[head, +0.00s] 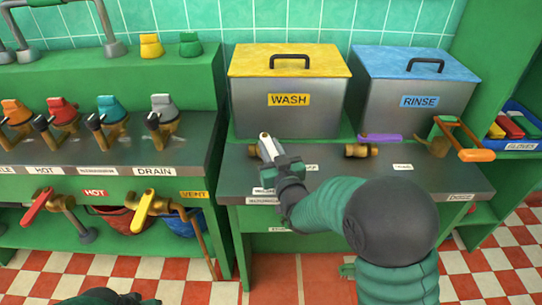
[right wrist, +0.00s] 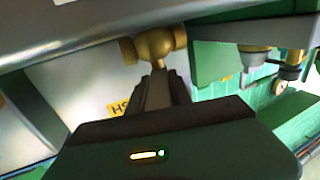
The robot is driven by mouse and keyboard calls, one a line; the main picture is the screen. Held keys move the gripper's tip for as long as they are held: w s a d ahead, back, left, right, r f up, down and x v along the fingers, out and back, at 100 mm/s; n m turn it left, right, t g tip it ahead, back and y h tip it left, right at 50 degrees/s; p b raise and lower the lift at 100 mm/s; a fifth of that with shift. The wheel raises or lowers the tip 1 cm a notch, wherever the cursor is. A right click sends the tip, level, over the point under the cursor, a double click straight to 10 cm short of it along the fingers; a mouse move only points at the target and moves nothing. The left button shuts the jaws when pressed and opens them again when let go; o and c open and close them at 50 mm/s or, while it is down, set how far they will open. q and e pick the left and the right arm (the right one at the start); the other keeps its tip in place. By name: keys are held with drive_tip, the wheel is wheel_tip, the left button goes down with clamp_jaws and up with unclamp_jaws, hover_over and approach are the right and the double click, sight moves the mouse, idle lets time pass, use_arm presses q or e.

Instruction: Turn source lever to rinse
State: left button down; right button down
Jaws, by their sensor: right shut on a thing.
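My right gripper (head: 268,148) is at a brass valve fitting (head: 254,151) on the grey counter in front of the WASH tank (head: 288,100). Its fingers are shut on the fitting's lever, which they mostly hide. In the right wrist view the fingers (right wrist: 158,84) reach a brass knob-like part (right wrist: 155,45). I cannot read which way the lever points. The RINSE tank (head: 408,105), with a blue lid, stands to the right. A second brass valve (head: 360,150) with a purple handle (head: 380,138) is in front of it.
Orange-handled brass piping (head: 476,154) stands at the right end of the counter (head: 340,178). Several coloured taps, one grey (head: 163,105), line the left counter. Red (head: 37,204) and yellow (head: 144,208) levers jut out below. My right forearm covers the counter's front.

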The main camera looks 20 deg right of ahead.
drive_tip(key=shift+d+n+y, duration=0.45)
drive_tip(key=shift+n+y, duration=0.15)
drive_tip(key=shift+y, duration=0.3)
drive_tip(key=shift+d+n+y, duration=0.1)
drive_tip(key=shift+n+y, duration=0.5)
drive_tip(key=shift+y, duration=0.3)
drive_tip(key=shift+g, duration=0.3)
drive_tip(key=c, duration=1.2)
unclamp_jaws()
drive_tip(key=shift+w, duration=0.1)
drive_tip(key=shift+o, duration=0.2)
